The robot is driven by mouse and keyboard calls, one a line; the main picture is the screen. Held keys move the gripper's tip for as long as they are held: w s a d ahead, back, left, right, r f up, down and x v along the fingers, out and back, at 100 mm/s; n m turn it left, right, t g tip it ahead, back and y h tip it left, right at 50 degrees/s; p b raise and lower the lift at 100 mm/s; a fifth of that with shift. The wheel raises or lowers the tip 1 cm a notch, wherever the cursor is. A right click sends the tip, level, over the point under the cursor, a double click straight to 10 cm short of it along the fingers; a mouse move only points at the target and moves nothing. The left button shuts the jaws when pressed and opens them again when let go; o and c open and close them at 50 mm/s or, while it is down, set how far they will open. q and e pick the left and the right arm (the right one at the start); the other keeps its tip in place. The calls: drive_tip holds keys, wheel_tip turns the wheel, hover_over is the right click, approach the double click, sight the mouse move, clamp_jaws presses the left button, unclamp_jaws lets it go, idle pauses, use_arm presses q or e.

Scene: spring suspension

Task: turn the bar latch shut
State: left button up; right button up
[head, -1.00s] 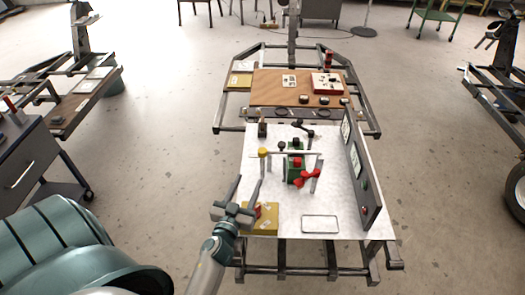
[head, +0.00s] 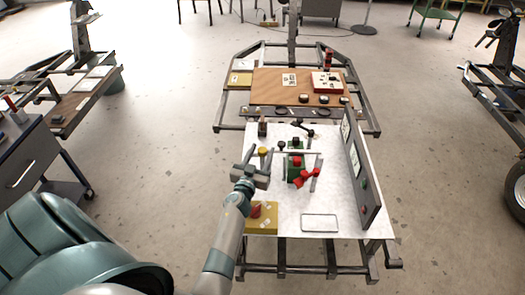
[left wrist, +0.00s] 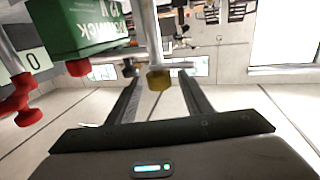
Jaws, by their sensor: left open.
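A pale grey bar (head: 290,153) runs across a green box (head: 295,168) on the white table. The bar has a yellow knob (head: 262,151) at its left end. In the left wrist view the knob (left wrist: 159,79) sits on a grey post, near the space between my fingertips. The green box (left wrist: 85,28) has white lettering there. Red parts (head: 308,177) stand at the box's right side. My left gripper (head: 259,157) is open and empty, just in front of the knob. I cannot tell whether a finger touches it. My right gripper is not in view.
A dark upright panel (head: 360,175) bounds the white table (head: 280,215) on the right. A yellow block with a red part (head: 263,217) lies at the front left. A framed plate (head: 319,222) lies at the front. A brown board (head: 270,88) with devices stands behind.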

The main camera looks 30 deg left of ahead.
use_arm(q)
drive_tip(key=shift+w+a, duration=0.2)
drive_tip(key=shift+w, duration=0.4)
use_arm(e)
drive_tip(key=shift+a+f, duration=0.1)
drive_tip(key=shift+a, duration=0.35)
use_arm(q)
drive_tip(key=c, duration=1.1)
drive_tip(key=shift+o, duration=0.2)
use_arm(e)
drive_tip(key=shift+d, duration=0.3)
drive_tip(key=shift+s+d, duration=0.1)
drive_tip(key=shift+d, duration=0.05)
